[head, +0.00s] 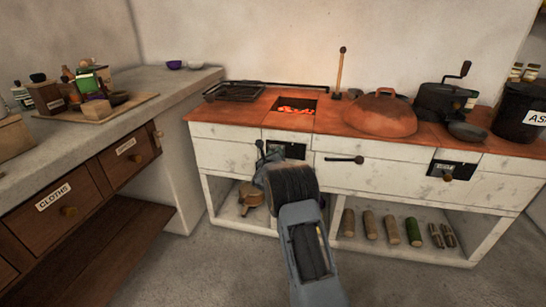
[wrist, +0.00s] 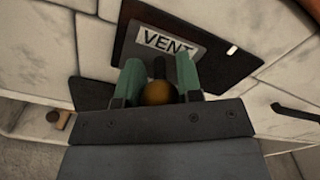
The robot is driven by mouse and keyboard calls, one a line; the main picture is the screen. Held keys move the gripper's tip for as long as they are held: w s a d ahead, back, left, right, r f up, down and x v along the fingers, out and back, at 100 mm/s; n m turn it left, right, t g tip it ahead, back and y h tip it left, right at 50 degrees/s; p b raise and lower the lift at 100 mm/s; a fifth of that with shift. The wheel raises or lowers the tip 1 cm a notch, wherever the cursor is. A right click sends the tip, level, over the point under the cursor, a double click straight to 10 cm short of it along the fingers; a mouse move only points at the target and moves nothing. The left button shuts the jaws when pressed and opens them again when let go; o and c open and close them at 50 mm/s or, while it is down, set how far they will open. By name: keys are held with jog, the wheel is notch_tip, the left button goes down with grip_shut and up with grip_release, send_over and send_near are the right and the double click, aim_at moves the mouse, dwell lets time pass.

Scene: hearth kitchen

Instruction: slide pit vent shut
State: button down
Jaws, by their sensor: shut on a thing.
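The pit vent (head: 292,150) is a dark panel in the white hearth front, below the pit of glowing coals (head: 296,106). In the wrist view its sliding plate (wrist: 146,33) carries a VENT label and sits in a wider black slot (wrist: 220,58). My gripper (wrist: 158,78) has its green fingers on either side of the vent's brass knob (wrist: 157,93) and is shut on it. In the head view my gripper (head: 270,157) is at the vent front, and my wrist hides the knob.
A black bar handle (head: 344,159) is on the drawer to the right. A second vent (head: 452,169) with a knob is further right. A pan (head: 251,194) and several logs (head: 391,229) lie on the shelf below. The left counter (head: 190,82) stands close by.

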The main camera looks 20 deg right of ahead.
jog(key=c, duration=0.8)
grip_release()
jog(key=shift+w+a, duration=0.15)
jog(key=shift+a, duration=0.15)
jog(key=shift+d, duration=0.1)
jog(key=p+v, duration=0.2)
jog(key=v, duration=1.2)
jog(key=shift+d+r+p, duration=0.1)
jog(key=shift+p, duration=0.3)
jog(key=shift+r, duration=0.1)
